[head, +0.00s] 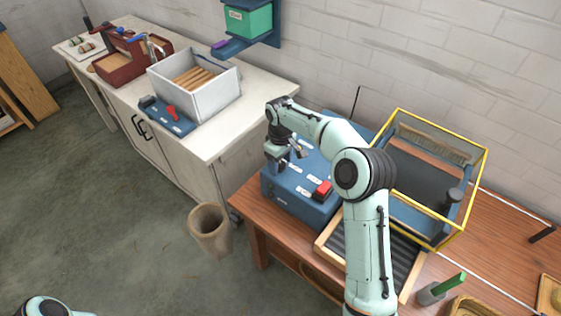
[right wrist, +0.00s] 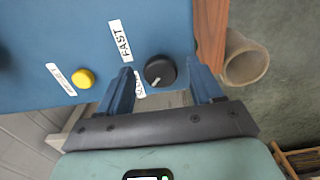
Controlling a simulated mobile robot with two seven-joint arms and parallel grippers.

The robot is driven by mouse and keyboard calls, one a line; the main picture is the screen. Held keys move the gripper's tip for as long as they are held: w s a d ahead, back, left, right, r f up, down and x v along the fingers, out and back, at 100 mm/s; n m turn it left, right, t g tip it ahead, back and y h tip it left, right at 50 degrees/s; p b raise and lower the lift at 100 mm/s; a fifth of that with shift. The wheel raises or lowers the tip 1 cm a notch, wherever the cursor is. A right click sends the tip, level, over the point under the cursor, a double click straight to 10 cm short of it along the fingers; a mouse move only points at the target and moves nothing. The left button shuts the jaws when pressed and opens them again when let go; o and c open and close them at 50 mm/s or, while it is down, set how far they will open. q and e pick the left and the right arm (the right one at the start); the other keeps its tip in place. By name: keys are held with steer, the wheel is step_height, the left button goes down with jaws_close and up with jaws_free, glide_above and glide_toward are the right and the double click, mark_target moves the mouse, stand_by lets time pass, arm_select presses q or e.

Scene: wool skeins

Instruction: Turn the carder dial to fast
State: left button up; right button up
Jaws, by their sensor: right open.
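The carder's blue control box (head: 283,191) stands on the wooden bench in the head view. In the right wrist view its black dial (right wrist: 160,69) shows a pale pointer mark turned toward the partly hidden SLOW label (right wrist: 140,88). The FAST label (right wrist: 120,41) is above and left of the dial. My right gripper (head: 284,160) is over the left end of the box; in the wrist view its open fingers (right wrist: 163,80) stand on either side of the dial, with gaps. The dial cannot be made out in the head view. My left gripper is out of view.
A yellow button (right wrist: 83,78) is left of the dial, and a red button (head: 322,190) sits on the box. A yellow-framed guard (head: 487,150) stands at right. A bin (head: 210,230) is on the floor. A white counter (head: 214,142) holds a grey crate (head: 210,102).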

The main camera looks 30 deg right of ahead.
steer(key=c, duration=1.1)
steer(key=shift+o, duration=0.2)
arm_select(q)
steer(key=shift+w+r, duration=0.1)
arm_select(e)
steer(key=shift+r, duration=0.1)
steer(key=m+p, duration=0.1)
steer(key=m, duration=0.7)
steer(key=shift+m+p, duration=0.3)
steer(key=m, duration=0.5)
steer(key=shift+p, duration=0.3)
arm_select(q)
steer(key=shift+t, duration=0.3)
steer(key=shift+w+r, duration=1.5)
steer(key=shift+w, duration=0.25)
arm_select(e)
steer(key=shift+m, duration=2.1)
